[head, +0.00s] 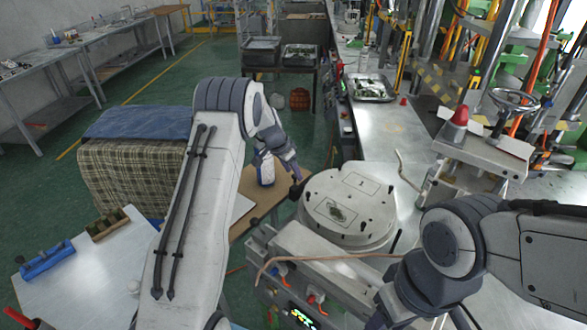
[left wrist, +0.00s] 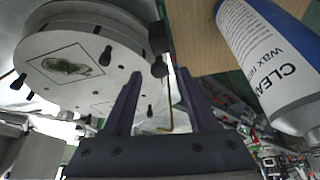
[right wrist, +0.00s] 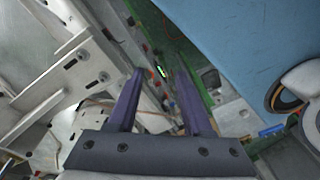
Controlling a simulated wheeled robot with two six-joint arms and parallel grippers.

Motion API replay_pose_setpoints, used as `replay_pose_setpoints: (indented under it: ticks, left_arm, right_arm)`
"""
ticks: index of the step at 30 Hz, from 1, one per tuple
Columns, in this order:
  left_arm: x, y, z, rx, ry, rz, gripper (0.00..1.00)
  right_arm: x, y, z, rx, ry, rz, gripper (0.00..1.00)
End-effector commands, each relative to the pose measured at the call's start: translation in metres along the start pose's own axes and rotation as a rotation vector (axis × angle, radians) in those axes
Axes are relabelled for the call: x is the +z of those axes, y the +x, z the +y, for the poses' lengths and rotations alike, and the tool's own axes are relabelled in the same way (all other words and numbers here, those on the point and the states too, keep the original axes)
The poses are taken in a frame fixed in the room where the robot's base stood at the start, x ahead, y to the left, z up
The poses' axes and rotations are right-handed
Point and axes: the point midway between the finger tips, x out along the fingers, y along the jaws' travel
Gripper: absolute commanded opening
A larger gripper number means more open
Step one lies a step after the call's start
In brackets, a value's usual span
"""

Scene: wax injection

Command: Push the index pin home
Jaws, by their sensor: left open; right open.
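The round pale mould disc (head: 347,208) with black knobs sits on the machine at centre; it fills the upper left of the left wrist view (left wrist: 75,85). At its rim is a black block with a round black knob (left wrist: 159,67), probably the index pin. A dark knob (head: 296,190) also shows at the disc's left edge in the head view. My left gripper (left wrist: 159,74) is open and empty, its fingers aimed at that rim; in the head view (head: 294,174) it is left of the disc. My right gripper (right wrist: 157,72) is open and empty; the head view mostly hides it.
A blue-and-white wax cleaner bottle (head: 265,168) stands on the wooden board close to my left gripper; its side shows in the left wrist view (left wrist: 262,55). A copper-coloured tube (head: 325,257) crosses the machine's front. A red-topped post (head: 458,125) stands right of the disc.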

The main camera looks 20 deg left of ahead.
Motion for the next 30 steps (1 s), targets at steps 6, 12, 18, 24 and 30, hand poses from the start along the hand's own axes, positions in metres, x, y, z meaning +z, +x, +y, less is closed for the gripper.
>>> replay_pose_setpoints:
  ticks: [6,12,18,24,30]
  left_arm:
    - [-0.0002,0.011,0.0002,-0.001,0.0,0.0,0.58]
    - [0.0001,0.0114,0.0002,-0.001,0.0,0.0,0.58]
    - [0.0003,0.0112,0.0002,-0.001,0.0,0.0,0.0]
    - [0.0004,0.0109,0.0,-0.001,0.0,0.0,0.0]
    - [0.0005,0.0108,-0.0001,-0.001,0.0,0.0,0.0]
  right_arm:
    - [-0.0003,-0.0046,-0.0003,0.0,-0.001,0.0,0.5]
    - [-0.0003,-0.0041,-0.0003,0.0,-0.001,0.0,0.5]
    - [-0.0003,-0.0041,-0.0003,0.0,-0.001,0.0,0.5]
    - [-0.0002,-0.0042,-0.0003,0.0,-0.001,0.0,0.5]
    - [-0.0003,-0.0042,-0.0003,0.0,-0.001,0.0,0.5]
